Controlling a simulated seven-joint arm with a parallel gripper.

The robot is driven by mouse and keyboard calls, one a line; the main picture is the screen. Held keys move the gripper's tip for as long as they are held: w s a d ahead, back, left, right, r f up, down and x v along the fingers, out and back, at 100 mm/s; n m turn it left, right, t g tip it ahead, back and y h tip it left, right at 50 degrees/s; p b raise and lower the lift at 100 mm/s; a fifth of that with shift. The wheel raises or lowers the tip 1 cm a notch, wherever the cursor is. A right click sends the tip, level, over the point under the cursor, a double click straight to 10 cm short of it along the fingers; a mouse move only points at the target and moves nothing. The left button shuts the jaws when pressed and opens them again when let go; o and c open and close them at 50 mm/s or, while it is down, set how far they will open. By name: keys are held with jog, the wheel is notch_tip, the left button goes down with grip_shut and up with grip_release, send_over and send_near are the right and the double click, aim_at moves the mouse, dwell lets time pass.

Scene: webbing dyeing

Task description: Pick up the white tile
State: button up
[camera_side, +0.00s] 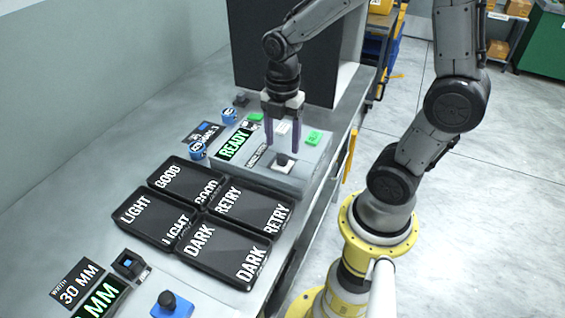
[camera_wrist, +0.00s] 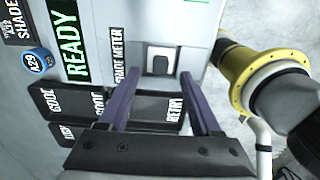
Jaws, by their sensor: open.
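The meter's READY display (camera_side: 235,145) is lit. Black trays marked GOOD (camera_side: 185,180), LIGHT (camera_side: 150,215), RETRY (camera_side: 250,207) and DARK (camera_side: 222,250) stand in front. Blue discs (camera_side: 197,150) sit left. A dark panel (camera_side: 290,60) rises behind.

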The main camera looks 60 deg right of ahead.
aim_at(282, 156)
jog(key=shift+f, duration=1.95)
grip_shut()
